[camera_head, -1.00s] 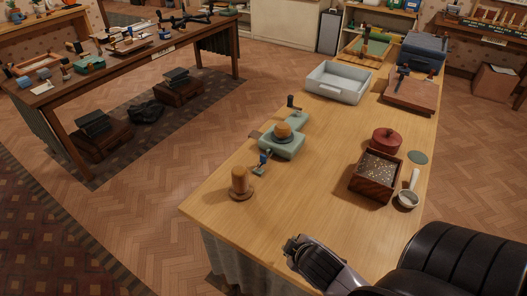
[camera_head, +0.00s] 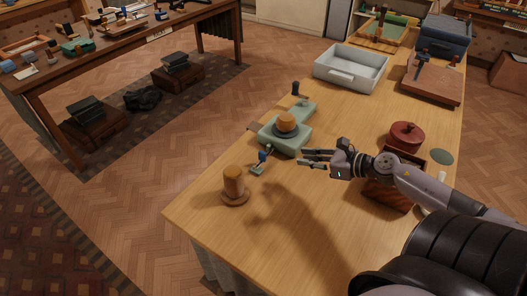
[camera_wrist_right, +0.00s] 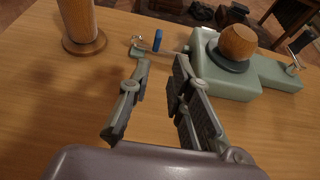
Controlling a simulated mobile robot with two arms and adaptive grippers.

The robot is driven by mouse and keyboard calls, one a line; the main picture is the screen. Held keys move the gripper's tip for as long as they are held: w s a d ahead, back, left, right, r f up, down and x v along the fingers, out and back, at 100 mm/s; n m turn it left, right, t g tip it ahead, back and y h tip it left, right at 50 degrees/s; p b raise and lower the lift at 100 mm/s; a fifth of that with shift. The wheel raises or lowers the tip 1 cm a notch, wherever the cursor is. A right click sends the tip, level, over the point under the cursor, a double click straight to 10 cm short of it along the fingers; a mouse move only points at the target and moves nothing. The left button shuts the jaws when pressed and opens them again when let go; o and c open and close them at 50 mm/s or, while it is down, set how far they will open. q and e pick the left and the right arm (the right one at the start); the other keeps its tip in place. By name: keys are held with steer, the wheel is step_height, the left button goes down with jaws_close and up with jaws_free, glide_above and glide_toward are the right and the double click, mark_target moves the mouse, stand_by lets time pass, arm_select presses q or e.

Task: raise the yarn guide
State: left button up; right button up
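A green yarn winder (camera_head: 283,136) with a round wooden top stands near the left edge of the wooden table. At its near end a low arm with a blue part, which looks like the yarn guide (camera_head: 262,157), sticks out over the table. In the right wrist view the guide's blue part (camera_wrist_right: 157,40) stands upright beside a small wire loop, just beyond my fingertips. My right gripper (camera_head: 303,158) is open and empty, to the right of the winder; its parted fingers (camera_wrist_right: 163,64) point toward the guide without touching it. My left gripper is not in view.
A wooden spool or cone on a round base (camera_head: 234,187) stands near the guide. A red lidded pot (camera_head: 407,136) and a wooden box, partly behind my right arm, are at the right. A grey bin (camera_head: 351,68) is farther back. The near tabletop is clear.

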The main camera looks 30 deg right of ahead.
mark_target(265, 154)
steer(key=p+x, duration=0.1)
steer(key=x, duration=1.6)
steer(key=shift+a+f+p, duration=0.1)
steer(key=shift+a+p, duration=0.1)
steer(key=shift+p, duration=0.2)
jaws_close()
